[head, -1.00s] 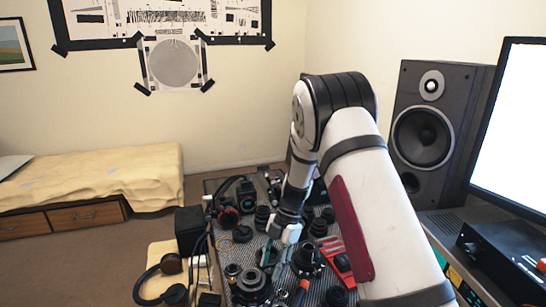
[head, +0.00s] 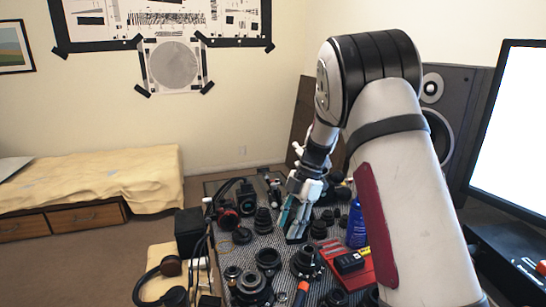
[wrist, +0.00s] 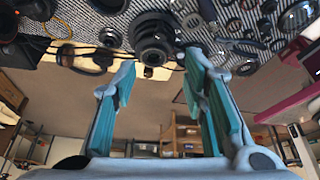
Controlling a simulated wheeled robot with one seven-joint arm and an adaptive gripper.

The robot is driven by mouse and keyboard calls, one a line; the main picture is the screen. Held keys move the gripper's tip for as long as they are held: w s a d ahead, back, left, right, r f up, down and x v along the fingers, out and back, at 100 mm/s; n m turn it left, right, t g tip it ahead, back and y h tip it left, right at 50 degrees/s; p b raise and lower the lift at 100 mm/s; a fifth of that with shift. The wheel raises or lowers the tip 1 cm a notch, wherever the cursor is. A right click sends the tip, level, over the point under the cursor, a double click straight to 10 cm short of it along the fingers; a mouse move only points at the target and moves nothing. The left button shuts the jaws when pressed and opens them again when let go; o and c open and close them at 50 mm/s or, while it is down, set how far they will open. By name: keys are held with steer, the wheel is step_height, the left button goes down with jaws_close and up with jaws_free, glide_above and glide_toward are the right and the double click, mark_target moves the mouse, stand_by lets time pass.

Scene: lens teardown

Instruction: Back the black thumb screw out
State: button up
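I cannot make out the black thumb screw among the many small dark parts on the table. My gripper (head: 293,222) points down over the middle of the table, its pale-blue fingers with teal pads spread apart. The wrist view shows the same open gripper (wrist: 165,95) with nothing between the pads. A stacked black lens part (wrist: 155,38) stands beyond the fingertips in that view, apart from them. In the head view, black lens parts (head: 303,262) stand on the patterned table top in front of my gripper.
A red tray-like piece (head: 335,252) and a blue bottle (head: 356,222) stand right of my gripper. Headphones (head: 160,285) and cables lie at the left edge. A speaker (head: 432,88) and a bright monitor (head: 512,150) are at right. The table is crowded.

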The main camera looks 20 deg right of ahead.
steer(key=w+r+m+t, duration=1)
steer(key=w+r+t, duration=0.1)
steer(key=w+r, duration=0.2)
steer(key=shift+w+r+m+t+h+p, duration=0.15)
steer(key=shift+r+m+t+h+p, duration=0.2)
steer(key=shift+r+m+h, duration=0.1)
steer(key=shift+a, duration=0.15)
